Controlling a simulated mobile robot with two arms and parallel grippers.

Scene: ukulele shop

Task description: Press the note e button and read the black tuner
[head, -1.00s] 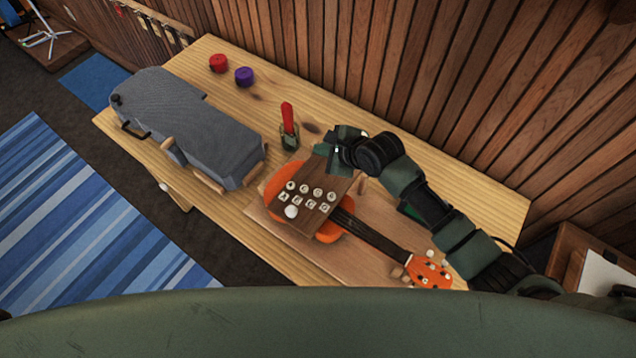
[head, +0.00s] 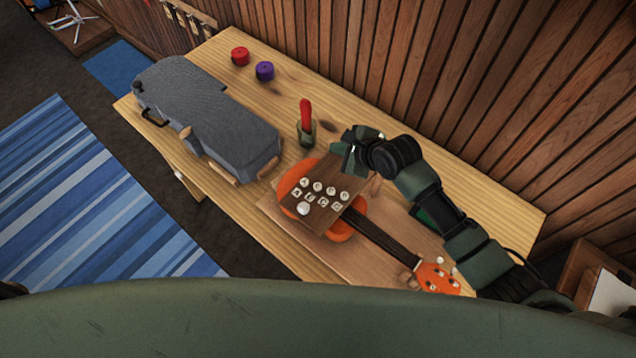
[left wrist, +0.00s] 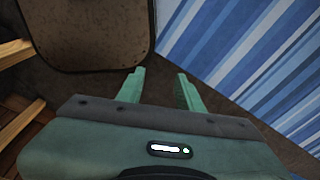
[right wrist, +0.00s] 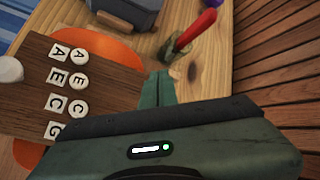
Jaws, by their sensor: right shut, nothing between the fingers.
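A brown wooden board (head: 322,218) with two rows of white lettered buttons lies over the orange ukulele (head: 342,232) on the bench. In the right wrist view, the round E button (right wrist: 79,84) and square E button (right wrist: 57,78) show among A, C and G buttons. A larger blank white button (head: 303,208) is at the board's corner. My right gripper (head: 348,166) is shut and empty at the board's far right edge; its fingertips (right wrist: 158,88) also show beside the board. My left gripper (left wrist: 158,88) is open and empty above the floor. I cannot make out the black tuner.
A grey instrument case (head: 205,115) lies at the bench's left. A jar (head: 306,134) holding a red-handled tool stands near my right gripper. Red (head: 240,56) and purple (head: 264,70) round items sit behind. The slatted wall (head: 440,70) bounds the back.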

